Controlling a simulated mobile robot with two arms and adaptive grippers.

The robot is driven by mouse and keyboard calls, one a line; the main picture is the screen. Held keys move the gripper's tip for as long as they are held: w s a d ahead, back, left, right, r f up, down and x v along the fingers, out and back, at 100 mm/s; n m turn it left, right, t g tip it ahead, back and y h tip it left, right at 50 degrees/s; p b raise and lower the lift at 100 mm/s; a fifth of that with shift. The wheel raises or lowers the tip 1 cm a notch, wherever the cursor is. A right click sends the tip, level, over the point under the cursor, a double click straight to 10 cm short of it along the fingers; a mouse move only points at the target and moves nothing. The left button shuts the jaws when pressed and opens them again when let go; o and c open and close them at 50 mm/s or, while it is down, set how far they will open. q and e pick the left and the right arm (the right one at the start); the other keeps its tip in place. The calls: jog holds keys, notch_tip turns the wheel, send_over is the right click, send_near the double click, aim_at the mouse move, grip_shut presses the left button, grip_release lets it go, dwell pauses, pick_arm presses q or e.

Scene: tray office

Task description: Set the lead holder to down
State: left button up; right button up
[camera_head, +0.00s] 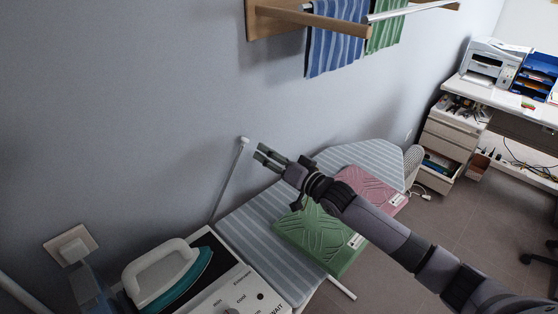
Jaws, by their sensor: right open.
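The lead holder (230,178) is a thin pale rod with a small cap at its top. It stands up, leaning a little to the right, at the far left edge of the striped ironing board (250,218). My right gripper (262,154) is open, with its fingers pointing left toward the rod's upper end, just to the right of it. A small gap seems to show between the fingertips and the rod. I cannot tell their difference in depth.
Folded green (318,238) and pink (372,190) cloths lie on the board below my right arm. An iron (168,272) rests on its station at lower left. A wall rack (312,20) with hanging towels is above. A desk with a printer (493,62) stands right.

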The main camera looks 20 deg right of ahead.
jog(key=shift+v, duration=1.75)
